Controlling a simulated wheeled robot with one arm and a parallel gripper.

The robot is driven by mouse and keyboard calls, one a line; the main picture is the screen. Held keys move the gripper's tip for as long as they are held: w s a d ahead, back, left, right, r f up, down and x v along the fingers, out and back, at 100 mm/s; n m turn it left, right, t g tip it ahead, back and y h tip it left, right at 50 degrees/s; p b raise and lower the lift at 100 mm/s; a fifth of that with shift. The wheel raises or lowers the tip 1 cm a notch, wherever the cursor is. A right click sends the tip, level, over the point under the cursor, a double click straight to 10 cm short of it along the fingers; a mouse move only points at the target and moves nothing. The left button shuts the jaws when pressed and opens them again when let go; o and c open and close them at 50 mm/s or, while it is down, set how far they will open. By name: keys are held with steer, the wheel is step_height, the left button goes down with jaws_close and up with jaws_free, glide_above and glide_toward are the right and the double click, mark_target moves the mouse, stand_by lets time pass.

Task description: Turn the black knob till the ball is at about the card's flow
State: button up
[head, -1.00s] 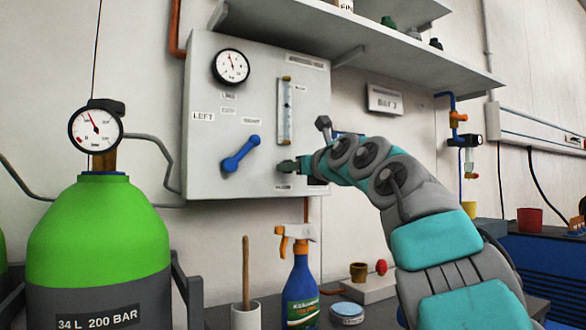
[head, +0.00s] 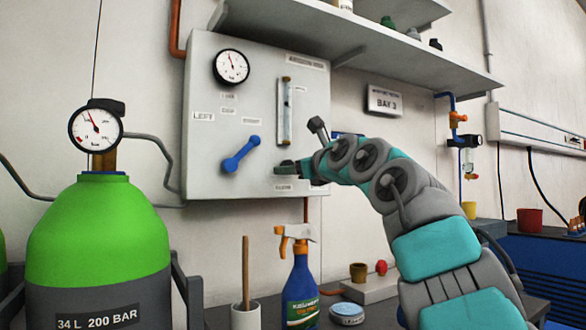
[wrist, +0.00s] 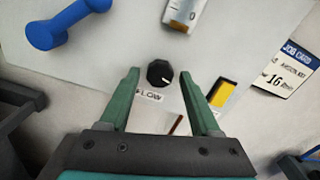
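The black knob (wrist: 159,73) sits on the grey panel (head: 205,165) above a FLOW label, with a white mark on its face. In the wrist view my gripper (wrist: 160,77) is open, its green fingers on either side of the knob with a gap each side. In the head view my gripper (head: 288,168) is at the panel's lower right and hides the knob. The flow tube (head: 285,110) stands above it; its lower end (wrist: 185,12) shows a 0. I cannot make out the ball.
A blue lever (head: 241,154) is left of the knob, also in the wrist view (wrist: 68,24). A yellow-and-black sticker (wrist: 222,95) is right of it. A gauge (head: 231,67) tops the panel. A spray bottle (head: 300,285) and green cylinder (head: 98,235) stand below and left.

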steer(key=shift+o, duration=0.3)
steer(key=b+v, duration=0.4)
steer(key=v, duration=0.3)
steer(key=shift+s+d, duration=0.25)
steer(key=shift+s, duration=0.05)
